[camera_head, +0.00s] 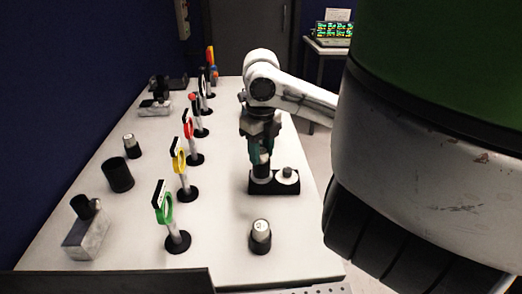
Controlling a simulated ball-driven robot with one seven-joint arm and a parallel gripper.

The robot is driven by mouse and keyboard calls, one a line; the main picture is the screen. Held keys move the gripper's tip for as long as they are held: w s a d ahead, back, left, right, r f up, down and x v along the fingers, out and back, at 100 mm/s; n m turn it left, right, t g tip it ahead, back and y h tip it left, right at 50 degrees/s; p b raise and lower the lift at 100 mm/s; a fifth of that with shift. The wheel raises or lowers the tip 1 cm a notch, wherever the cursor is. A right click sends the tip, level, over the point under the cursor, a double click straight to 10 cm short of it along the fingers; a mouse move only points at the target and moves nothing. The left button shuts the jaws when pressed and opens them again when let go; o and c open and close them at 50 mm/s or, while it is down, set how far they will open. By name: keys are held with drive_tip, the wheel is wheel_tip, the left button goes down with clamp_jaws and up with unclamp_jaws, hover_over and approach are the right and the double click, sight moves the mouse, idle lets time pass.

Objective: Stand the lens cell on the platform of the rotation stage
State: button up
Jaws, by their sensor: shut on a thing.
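My gripper (260,156) is over the right part of the white table, pointing down. It is shut on a small dark cylindrical piece (262,172), which I take to be the lens cell; the fingers hide its upper part. The piece is directly over the left part of a black block-shaped base (274,188), which looks like the rotation stage.
A row of black-footed posts with coloured rings, green (165,207) nearest, runs left of my gripper. A black-and-silver cylinder (260,236) stands in front. A black cup (118,175) and a grey block (88,238) are at left. The white table (222,232) has bare room between.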

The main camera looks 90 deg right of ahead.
sight(262, 150)
drive_tip(key=o, duration=1.1)
drive_tip(key=shift+f, duration=0.1)
wheel_tip(262, 150, up, 12)
drive_tip(key=shift+r+p, duration=0.15)
drive_tip(key=shift+p, duration=0.6)
drive_tip(key=shift+s, duration=0.1)
